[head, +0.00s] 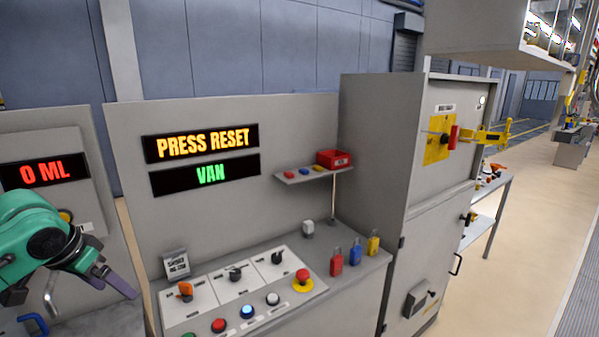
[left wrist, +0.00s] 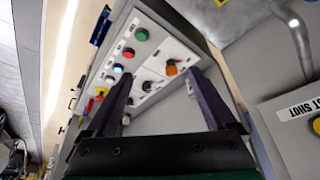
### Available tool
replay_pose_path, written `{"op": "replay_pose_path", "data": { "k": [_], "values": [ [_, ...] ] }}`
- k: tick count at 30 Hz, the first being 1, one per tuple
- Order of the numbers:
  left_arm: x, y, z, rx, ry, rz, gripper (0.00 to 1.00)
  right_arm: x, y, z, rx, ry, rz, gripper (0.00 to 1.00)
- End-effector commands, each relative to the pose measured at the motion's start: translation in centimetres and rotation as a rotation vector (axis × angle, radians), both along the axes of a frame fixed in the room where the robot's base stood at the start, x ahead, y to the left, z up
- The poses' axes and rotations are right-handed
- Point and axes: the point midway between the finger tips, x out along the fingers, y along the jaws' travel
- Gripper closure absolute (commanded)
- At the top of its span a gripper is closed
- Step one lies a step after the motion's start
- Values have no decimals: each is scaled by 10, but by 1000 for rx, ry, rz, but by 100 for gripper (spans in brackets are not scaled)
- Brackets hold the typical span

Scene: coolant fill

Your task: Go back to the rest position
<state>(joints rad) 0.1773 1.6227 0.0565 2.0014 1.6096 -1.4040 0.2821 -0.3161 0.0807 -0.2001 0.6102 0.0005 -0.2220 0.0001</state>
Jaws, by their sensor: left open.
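My left gripper (head: 122,285) is at the left edge of the head view, on a green arm, in front of the panel's left end. In the left wrist view its two dark fingers (left wrist: 160,100) stand wide apart with nothing between them. The control panel (head: 262,302) carries an orange-handled switch (head: 185,290), dark knobs, a lit blue button (head: 247,311), a red button (head: 219,325) and a red emergency stop (head: 302,277). It also shows beyond the fingers in the left wrist view (left wrist: 182,62). My right gripper does not show.
Red (head: 337,262), blue (head: 355,252) and yellow (head: 373,243) padlocks stand right of the panel. A grey cabinet (head: 425,230) stands at the right. Open floor (head: 520,240) lies beyond it.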

Motion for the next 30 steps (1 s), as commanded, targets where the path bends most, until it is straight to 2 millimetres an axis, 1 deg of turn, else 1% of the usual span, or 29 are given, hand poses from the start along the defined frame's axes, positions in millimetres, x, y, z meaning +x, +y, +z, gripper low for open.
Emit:
{"op": "replay_pose_path", "data": {
  "k": [1, 5, 6, 8, 9, 11, 12, 14, 15, 17, 18, 21, 25, 30],
  "values": [
    [0, -4, -13, 0, 10, -16, 11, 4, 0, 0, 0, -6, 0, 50],
    [-2, -12, -48, 12, 35, -55, 11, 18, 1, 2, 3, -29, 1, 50],
    [-3, -16, -60, 14, 41, -70, 11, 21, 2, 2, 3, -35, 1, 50],
    [-5, -23, -79, 19, 50, -94, 11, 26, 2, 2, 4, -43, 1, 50],
    [-7, -28, -92, 21, 57, -109, 11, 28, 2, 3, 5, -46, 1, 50],
    [-12, -38, -113, 23, 66, -135, 11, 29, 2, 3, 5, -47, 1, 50],
    [-15, -45, -127, 25, 71, -150, 11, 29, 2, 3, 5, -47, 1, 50],
    [-22, -57, -149, 25, 75, -173, 11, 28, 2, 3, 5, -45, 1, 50],
    [-27, -67, -164, 24, 75, -190, 11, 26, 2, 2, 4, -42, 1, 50],
    [-38, -84, -186, 21, 76, -209, 11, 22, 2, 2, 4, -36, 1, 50],
    [-46, -96, -200, 17, 75, -218, 11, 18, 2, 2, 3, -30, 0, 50],
    [-69, -125, -227, 11, 62, -220, 11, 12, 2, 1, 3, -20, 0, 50],
    [-96, -149, -243, 9, 46, -182, 11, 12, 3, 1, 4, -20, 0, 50],
    [-126, -164, -249, 15, 45, -97, 11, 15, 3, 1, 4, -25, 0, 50]
  ]
}}
